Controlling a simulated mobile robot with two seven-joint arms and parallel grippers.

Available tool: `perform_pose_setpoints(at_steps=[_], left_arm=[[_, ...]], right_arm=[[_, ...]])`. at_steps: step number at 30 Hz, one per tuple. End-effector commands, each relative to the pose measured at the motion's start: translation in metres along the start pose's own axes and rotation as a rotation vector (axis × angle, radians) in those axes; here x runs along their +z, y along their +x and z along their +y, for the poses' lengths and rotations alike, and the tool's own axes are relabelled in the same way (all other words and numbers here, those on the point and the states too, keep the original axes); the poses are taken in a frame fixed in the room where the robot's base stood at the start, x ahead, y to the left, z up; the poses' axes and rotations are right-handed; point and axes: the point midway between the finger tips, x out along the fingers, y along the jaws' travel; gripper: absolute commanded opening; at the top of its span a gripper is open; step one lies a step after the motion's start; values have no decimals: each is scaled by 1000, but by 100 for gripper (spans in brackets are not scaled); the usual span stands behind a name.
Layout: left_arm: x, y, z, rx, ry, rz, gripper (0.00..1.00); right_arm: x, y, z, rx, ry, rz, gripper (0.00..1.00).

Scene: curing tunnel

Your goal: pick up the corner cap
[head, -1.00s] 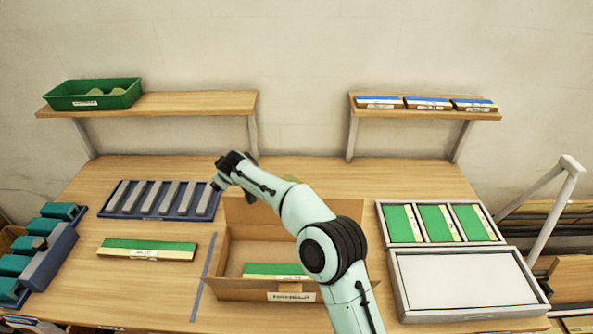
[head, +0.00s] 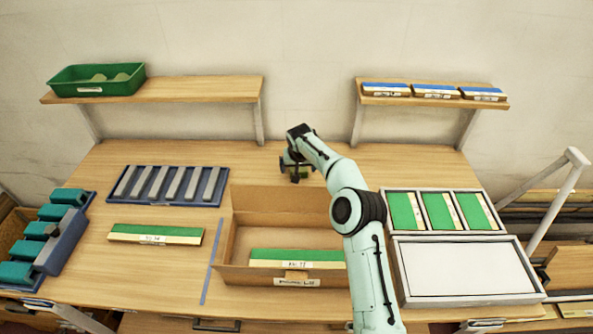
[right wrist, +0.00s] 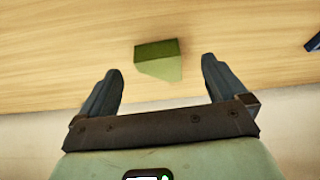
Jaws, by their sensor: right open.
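The corner cap (right wrist: 157,58) is a small olive-green block with a slanted lighter face. It lies on the table in the right wrist view, ahead of and between my fingertips, apart from both. In the head view the cap (head: 304,172) is mostly hidden by my right gripper, behind the cardboard box. My right gripper (right wrist: 162,70) is open and empty, with its two dark fingers either side of the cap's line. In the head view the right gripper (head: 291,170) is over the back of the table. My left gripper is not in view.
An open cardboard box (head: 281,205) with a green-and-cream strip inside stands in front. A blue tray (head: 208,198) of grey bars lies to the left. A green bin (head: 108,90) with similar pieces sits on the left shelf. White-framed trays (head: 440,240) stand at right.

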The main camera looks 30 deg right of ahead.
Motion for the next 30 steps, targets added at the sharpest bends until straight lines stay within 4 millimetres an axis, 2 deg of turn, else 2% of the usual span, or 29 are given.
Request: perform_pose_setpoints(at_steps=[12,20,21,26,27,30], left_arm=[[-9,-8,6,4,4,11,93],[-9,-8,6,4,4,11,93],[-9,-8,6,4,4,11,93],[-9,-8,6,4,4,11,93],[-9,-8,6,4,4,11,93],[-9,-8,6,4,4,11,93]], right_arm=[[5,48,4,0,0,0,99],[6,52,4,1,-1,0,99],[6,52,4,1,-1,0,96],[6,52,4,1,-1,0,44],[6,52,4,1,-1,0,40],[6,52,4,1,-1,0,40]])
